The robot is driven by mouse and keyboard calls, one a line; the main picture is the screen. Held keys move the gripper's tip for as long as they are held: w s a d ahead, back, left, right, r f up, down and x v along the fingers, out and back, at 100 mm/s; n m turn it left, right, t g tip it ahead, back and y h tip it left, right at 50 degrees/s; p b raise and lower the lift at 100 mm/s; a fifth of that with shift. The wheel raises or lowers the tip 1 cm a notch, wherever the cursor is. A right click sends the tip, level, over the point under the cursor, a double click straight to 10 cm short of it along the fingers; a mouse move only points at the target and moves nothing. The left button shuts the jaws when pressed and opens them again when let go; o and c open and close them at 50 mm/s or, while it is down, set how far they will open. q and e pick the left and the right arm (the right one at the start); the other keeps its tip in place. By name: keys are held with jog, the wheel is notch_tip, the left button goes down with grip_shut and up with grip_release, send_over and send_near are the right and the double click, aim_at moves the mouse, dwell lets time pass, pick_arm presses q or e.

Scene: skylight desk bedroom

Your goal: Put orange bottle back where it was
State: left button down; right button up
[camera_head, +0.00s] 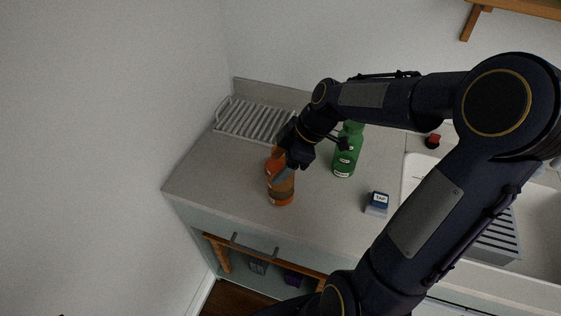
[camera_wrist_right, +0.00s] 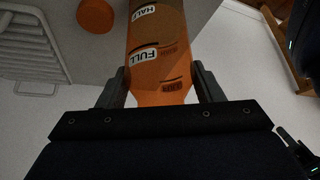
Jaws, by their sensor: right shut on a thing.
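The orange bottle (camera_head: 280,190) is near the front left of the grey counter, roughly upright. My right gripper (camera_head: 286,172) is shut around its upper part in the head view. In the right wrist view the bottle (camera_wrist_right: 157,45) sits between the two fingers of the gripper (camera_wrist_right: 160,86), with "HALF" and "FULL" labels showing. I cannot tell whether its base touches the counter. My left gripper is not in view.
A green bottle (camera_head: 345,158) stands to the right, partly behind my right arm. A small blue and white box (camera_head: 377,203) is nearer the front. A slatted rack (camera_head: 255,120) lies at the back left. The sink (camera_head: 415,165) is right. An orange disc (camera_wrist_right: 96,15) shows in the wrist view.

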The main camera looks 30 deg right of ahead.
jog(key=shift+f, duration=0.2)
jog(key=o, duration=1.7)
jog(key=shift+r, duration=0.1)
jog(key=shift+r, duration=0.2)
jog(key=v, duration=1)
jog(key=s+a+f+m+t, duration=0.1)
jog(key=s+a+m, duration=0.2)
jog(key=s+m, duration=0.1)
jog(key=s+a+f+m+t+h, duration=0.1)
jog(key=s+a+f+m, duration=0.1)
jog(key=s+m, duration=0.3)
jog(key=s+a+f+m, duration=0.2)
jog(key=s+a+m, duration=0.1)
jog(key=s+m, duration=0.2)
jog(key=shift+s+a+t+h, duration=0.3)
jog(key=shift+s+t, duration=0.05)
jog(key=shift+t, duration=0.05)
